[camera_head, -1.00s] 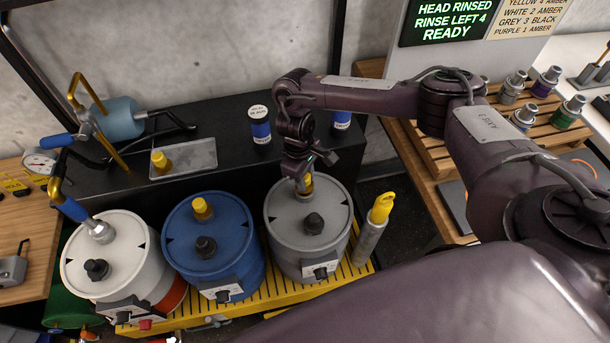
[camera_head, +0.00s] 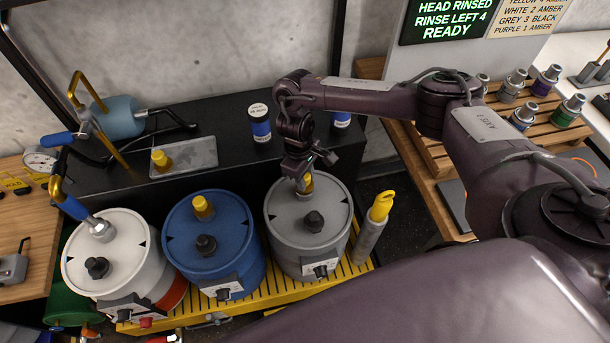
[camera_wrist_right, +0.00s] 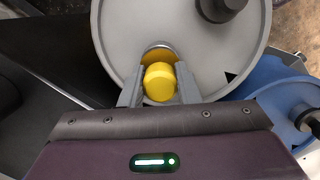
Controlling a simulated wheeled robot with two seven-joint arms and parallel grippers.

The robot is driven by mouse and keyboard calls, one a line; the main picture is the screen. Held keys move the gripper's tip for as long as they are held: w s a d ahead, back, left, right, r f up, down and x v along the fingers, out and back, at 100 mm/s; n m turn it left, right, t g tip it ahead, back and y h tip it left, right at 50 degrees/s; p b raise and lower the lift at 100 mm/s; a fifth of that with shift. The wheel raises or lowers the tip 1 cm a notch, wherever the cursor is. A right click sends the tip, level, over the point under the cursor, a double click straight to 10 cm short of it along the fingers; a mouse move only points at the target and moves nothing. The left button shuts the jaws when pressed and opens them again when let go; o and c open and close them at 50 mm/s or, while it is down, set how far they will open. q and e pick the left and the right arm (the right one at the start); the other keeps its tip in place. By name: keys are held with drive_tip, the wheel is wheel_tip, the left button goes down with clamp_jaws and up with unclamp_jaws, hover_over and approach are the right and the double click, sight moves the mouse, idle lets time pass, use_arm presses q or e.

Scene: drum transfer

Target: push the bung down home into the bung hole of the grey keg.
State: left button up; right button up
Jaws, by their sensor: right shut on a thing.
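The grey keg (camera_head: 292,238) stands on the yellow slatted platform, right of the blue keg. My right gripper (camera_head: 304,189) reaches down over the far part of its lid. It is shut on the yellow bung (camera_head: 309,181), which stands at the bung hole. In the right wrist view the two fingers hold the bung (camera_wrist_right: 159,82) from both sides, over the lid of the grey keg (camera_wrist_right: 125,45). A silvery rim of the bung hole (camera_wrist_right: 159,46) shows beside it. How deep the bung sits cannot be told. My left gripper is not in view.
A black cap (camera_head: 313,221) stands on the grey lid. The blue keg (camera_head: 215,245) with its yellow bung and the white keg (camera_head: 115,262) stand to the left. A yellow-topped grey cylinder (camera_head: 373,225) stands close on the right. A black bench (camera_head: 220,130) runs behind.

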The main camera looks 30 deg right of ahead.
drive_tip(key=shift+p, duration=0.3)
drive_tip(key=shift+f, duration=0.2)
idle(0.9)
drive_tip(key=shift+f, duration=0.25)
drive_tip(key=shift+f, duration=0.4)
drive_tip(key=shift+s+f, duration=0.1)
idle(0.4)
drive_tip(key=o, duration=1.1)
drive_tip(key=shift+o, duration=0.2)
